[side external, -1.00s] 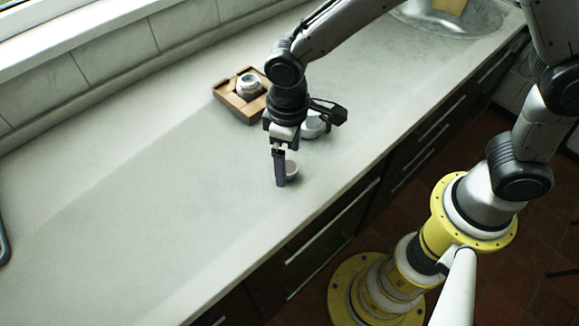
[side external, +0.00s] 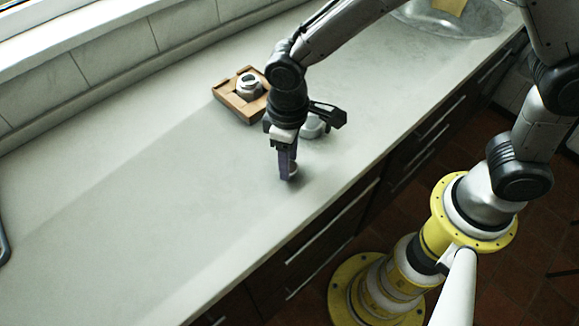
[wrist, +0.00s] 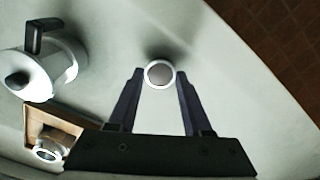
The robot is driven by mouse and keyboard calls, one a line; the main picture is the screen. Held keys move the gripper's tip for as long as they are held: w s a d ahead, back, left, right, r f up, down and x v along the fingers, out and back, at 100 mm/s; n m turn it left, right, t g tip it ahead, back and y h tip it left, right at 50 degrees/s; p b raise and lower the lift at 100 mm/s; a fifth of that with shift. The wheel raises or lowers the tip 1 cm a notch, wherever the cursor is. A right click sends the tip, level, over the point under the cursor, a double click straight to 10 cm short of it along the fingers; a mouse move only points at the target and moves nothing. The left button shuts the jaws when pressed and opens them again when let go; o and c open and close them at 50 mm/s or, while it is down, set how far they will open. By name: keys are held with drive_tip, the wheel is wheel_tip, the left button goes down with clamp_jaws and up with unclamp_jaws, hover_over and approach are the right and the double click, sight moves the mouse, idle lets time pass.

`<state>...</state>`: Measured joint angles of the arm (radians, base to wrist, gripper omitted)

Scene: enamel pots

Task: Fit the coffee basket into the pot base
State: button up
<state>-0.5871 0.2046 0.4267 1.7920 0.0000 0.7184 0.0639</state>
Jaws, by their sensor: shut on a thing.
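The coffee basket (wrist: 159,74) is a small round cup with a pale rim and a greyish inside. My gripper (wrist: 160,76) points down and is shut on it, one finger on each side. In the side view my gripper (side external: 287,174) is low over the counter and its fingers hide most of the basket (side external: 294,168). I cannot tell whether the basket touches the counter. The pot base (side external: 249,84), a small metal vessel with an open round top, stands in a wooden tray farther back and left. It also shows in the wrist view (wrist: 47,151).
The wooden tray (side external: 233,101) has raised edges around the base. A pale lidded pot with a dark handle (wrist: 60,60) stands on the counter, partly behind my wrist in the side view (side external: 315,127). The counter to the left is clear; its front edge is near.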

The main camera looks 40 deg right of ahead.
drive_tip(key=shift+r, duration=0.1)
drive_tip(key=shift+r, duration=2.2)
